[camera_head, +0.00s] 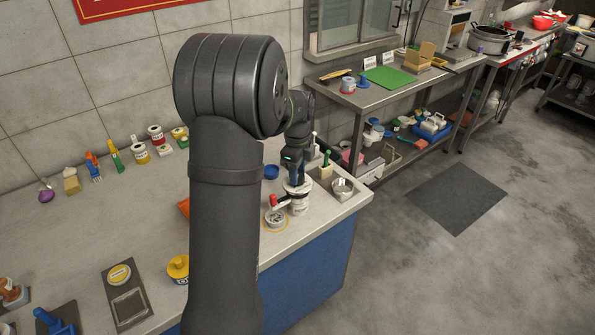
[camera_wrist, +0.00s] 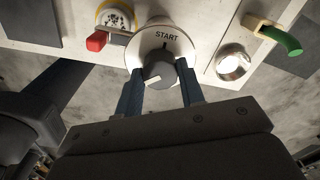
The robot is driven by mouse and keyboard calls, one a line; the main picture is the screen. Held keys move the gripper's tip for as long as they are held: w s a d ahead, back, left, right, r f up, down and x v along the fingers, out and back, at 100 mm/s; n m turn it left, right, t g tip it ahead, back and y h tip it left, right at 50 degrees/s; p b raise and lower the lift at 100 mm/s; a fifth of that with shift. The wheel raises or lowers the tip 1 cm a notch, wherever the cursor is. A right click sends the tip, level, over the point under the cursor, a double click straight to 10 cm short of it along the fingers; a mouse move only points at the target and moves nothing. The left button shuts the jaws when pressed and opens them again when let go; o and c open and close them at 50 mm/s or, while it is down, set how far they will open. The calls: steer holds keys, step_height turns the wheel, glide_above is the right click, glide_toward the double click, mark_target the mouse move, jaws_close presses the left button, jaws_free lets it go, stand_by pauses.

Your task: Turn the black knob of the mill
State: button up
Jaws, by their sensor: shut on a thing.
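The black knob (camera_wrist: 160,74) is in the middle of the wrist view, with a pale pointer mark on its lower left. It sits on a round white face (camera_wrist: 164,37) printed START, part of the mill. My gripper (camera_wrist: 160,68) has a dark blue finger on each side of the knob and is shut on it. In the head view the mill (camera_head: 299,197) is a white cylinder near the counter's right end. My gripper (camera_head: 294,171) is over its top there, and the knob is hidden.
A red-handled part (camera_wrist: 97,40) and a round yellow-rimmed container (camera_wrist: 115,17) are left of the mill. A shiny metal cup (camera_wrist: 233,63) and a green-handled item (camera_wrist: 281,40) are on the right. The counter's edge is close to the mill.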

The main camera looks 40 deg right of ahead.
steer(key=shift+m, duration=1)
steer(key=o, duration=1)
step_height(320, 180, up, 18)
steer(key=shift+f, duration=0.2)
steer(key=shift+f, duration=0.15)
step_height(320, 180, down, 17)
steer(key=shift+f, duration=0.15)
stand_by(0.3)
